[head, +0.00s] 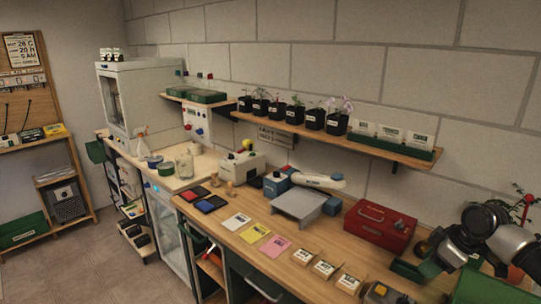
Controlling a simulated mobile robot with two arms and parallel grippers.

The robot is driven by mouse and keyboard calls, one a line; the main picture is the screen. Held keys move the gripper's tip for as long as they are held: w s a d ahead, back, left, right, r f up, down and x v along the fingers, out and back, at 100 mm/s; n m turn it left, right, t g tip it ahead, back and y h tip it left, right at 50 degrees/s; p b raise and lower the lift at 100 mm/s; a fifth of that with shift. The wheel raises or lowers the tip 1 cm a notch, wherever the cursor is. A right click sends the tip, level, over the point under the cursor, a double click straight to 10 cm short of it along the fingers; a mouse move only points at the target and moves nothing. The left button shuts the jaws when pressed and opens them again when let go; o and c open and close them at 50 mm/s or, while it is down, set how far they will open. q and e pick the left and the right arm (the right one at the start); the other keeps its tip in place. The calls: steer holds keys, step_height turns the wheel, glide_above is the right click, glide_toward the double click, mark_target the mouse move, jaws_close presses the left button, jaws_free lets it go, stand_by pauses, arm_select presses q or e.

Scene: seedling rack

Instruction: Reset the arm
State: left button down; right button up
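My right arm comes in at the right edge. Its dark grey and silver wrist is bent over the right end of the wooden bench (253,238). My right gripper (434,262) hangs low near the bench top, right of the red metal box (379,226). Its fingers are dark, small and partly merged with green things behind, so I cannot tell whether it is open or shut. I see nothing clearly held. My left arm and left gripper are not in view.
A grey scale-like device (298,206) and coloured cards (255,233) lie on the bench. Small labelled packs line its front edge. A wall shelf (340,142) bears several potted seedlings. A leafy plant stands behind my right arm. Open floor (85,265) lies at left.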

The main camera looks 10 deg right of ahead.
steer(key=s+a+f+g, duration=0.1)
steer(key=s+a+f, duration=0.5)
steer(key=a+f, duration=0.3)
steer(key=s+a+f, duration=0.6)
steer(key=a+f, duration=0.2)
steer(key=a, duration=0.3)
steer(key=s+a+r+m+t+h, duration=0.1)
steer(key=s+a+m+h, duration=0.15)
steer(key=s, duration=0.45)
steer(key=s+a+r+m+h, duration=0.1)
steer(key=s+m, duration=0.3)
steer(key=s, duration=0.4)
step_height(320, 180, down, 28)
steer(key=s+r+g+b, duration=0.1)
steer(key=s+d+f+g+b, duration=0.1)
steer(key=s+d+f, duration=0.2)
steer(key=s+f, duration=1.3)
steer(key=shift+s+d+f+b, duration=0.2)
steer(key=shift+f+b, duration=0.1)
steer(key=shift+f, duration=0.55)
steer(key=shift+n, duration=0.25)
